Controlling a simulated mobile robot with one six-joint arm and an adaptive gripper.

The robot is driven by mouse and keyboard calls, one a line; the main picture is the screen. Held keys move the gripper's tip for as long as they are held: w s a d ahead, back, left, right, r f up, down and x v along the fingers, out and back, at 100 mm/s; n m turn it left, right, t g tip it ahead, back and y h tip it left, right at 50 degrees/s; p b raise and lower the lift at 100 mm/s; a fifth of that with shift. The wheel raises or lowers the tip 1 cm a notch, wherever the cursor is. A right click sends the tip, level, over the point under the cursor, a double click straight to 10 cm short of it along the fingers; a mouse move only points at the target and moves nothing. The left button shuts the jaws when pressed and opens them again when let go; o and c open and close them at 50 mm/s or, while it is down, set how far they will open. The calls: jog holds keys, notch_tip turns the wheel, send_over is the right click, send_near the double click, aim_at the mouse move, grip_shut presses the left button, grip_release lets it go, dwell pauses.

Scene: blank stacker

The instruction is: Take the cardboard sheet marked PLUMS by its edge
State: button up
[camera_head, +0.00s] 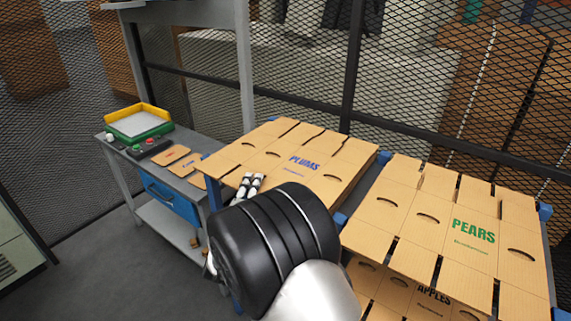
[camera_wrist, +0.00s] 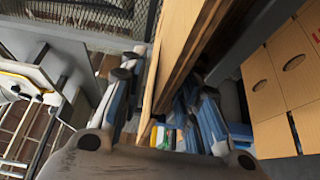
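The cardboard sheet marked PLUMS (camera_head: 262,160) lies flat on top of a stand, in the middle of the head view, with blue lettering and slots. My gripper (camera_head: 250,184) is at its near left edge; my black wrist hides part of that edge. In the wrist view, my gripper (camera_wrist: 165,100) has its two fingers spread apart, one on each side of cardboard edges (camera_wrist: 178,55). More than one layer of board shows there. I cannot tell whether the fingers touch the board or which layer is the PLUMS sheet.
A sheet marked PEARS (camera_head: 435,238) lies to the right, with one marked APPLES (camera_head: 400,290) partly visible below it. A grey side table (camera_head: 120,150) with a yellow-green tray (camera_head: 140,131) stands left. A mesh fence (camera_head: 420,90) runs behind. Open floor (camera_head: 95,262) lies at left.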

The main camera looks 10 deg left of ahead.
grip_shut()
dwell(0.3)
dwell(0.3)
